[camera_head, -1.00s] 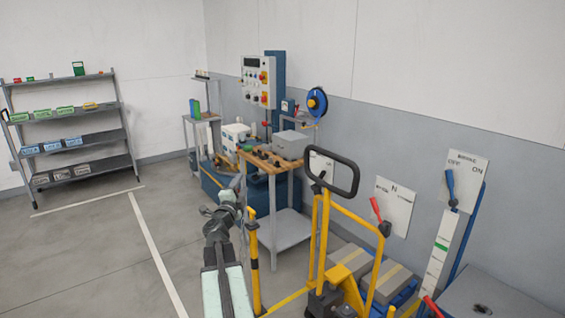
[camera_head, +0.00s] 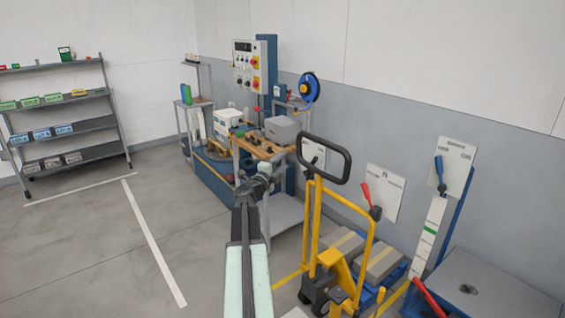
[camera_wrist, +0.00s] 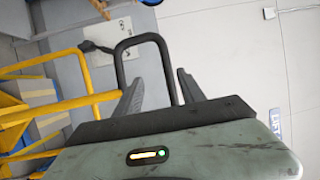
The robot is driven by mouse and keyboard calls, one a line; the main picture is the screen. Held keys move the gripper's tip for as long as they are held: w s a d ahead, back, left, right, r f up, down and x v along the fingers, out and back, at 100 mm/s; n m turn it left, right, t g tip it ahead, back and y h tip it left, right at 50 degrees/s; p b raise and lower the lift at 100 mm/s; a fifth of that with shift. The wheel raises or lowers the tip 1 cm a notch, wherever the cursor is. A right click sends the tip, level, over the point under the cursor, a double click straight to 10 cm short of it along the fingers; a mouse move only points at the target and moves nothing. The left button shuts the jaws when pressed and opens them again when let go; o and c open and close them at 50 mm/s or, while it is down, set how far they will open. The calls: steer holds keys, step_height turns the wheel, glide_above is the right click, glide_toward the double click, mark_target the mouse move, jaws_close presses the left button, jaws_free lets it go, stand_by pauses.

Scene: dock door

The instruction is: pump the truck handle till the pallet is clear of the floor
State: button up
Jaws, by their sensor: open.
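The yellow pallet truck (camera_head: 313,230) stands right of my arm, its black looped handle (camera_head: 325,159) upright at the top. A blue pallet (camera_head: 397,277) bearing grey boxes (camera_head: 381,262) is low behind the truck's yellow frame; its gap to the floor cannot be made out. My gripper (camera_head: 264,170) is left of the handle in the head view. In the wrist view my gripper (camera_wrist: 158,84) is open, and the handle loop (camera_wrist: 146,66) shows between and beyond its fingers. Contact cannot be judged, and nothing is seen gripped.
A workbench (camera_head: 262,147) with a grey box stands behind my gripper. A red lever (camera_head: 366,193) and a blue lever (camera_head: 439,170) are by the right wall. A grey table or box top (camera_head: 490,285) fills the lower right. Open floor (camera_head: 80,255) lies left.

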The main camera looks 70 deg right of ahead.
jaws_close()
stand_by(1.4)
jaws_free()
steer(key=w+a, duration=0.1)
steer(key=a, duration=0.6)
steer(key=shift+w+a+f+b, duration=0.15)
steer(key=shift+a+f+b, duration=0.2)
